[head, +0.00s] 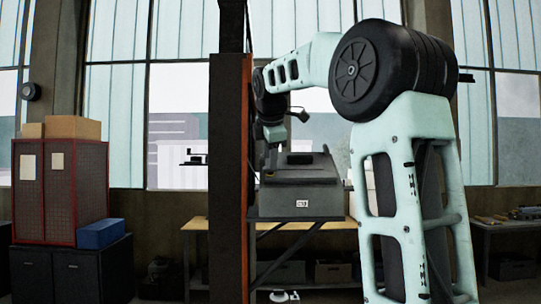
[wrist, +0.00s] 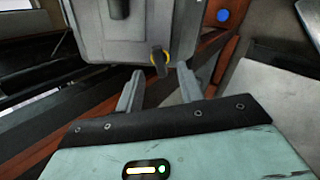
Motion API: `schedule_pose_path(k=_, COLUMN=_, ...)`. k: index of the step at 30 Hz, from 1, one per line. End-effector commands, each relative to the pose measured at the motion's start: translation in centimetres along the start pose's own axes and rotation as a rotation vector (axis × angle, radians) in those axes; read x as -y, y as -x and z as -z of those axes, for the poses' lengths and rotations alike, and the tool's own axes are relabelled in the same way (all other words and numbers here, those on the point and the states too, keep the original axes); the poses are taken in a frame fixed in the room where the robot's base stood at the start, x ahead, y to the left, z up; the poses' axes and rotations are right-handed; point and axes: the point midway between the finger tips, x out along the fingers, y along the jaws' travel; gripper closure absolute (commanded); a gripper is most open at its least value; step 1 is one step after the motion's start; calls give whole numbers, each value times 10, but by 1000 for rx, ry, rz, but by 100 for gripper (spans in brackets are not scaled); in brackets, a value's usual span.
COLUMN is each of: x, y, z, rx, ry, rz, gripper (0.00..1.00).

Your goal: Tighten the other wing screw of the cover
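In the wrist view, a grey cover (wrist: 190,25) fills the top middle. A black wing screw with a yellow ring (wrist: 159,62) is at its near edge. My gripper (wrist: 160,70) has its two grey fingers apart, one on either side of the wing screw, with visible gaps and no contact seen. A second dark part (wrist: 118,8) on the cover is cut off by the top edge; I cannot tell if it is a wing screw. In the head view, my arm reaches to a grey box-like unit (head: 298,203); the fingertips cannot be made out there.
A rust-brown post (head: 230,180) stands left of the grey unit and hides part of the view. A red cabinet (head: 60,190) with boxes stands at left. Another bench (head: 505,225) is at right. A blue round button (wrist: 223,15) shows in the wrist view.

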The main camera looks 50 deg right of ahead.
Motion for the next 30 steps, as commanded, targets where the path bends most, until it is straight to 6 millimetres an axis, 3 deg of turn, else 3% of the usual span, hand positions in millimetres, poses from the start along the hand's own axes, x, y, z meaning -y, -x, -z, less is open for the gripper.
schedule_pose_path(k=30, x=0, y=-38, z=0, rx=0, ry=0, rz=1, gripper=63)
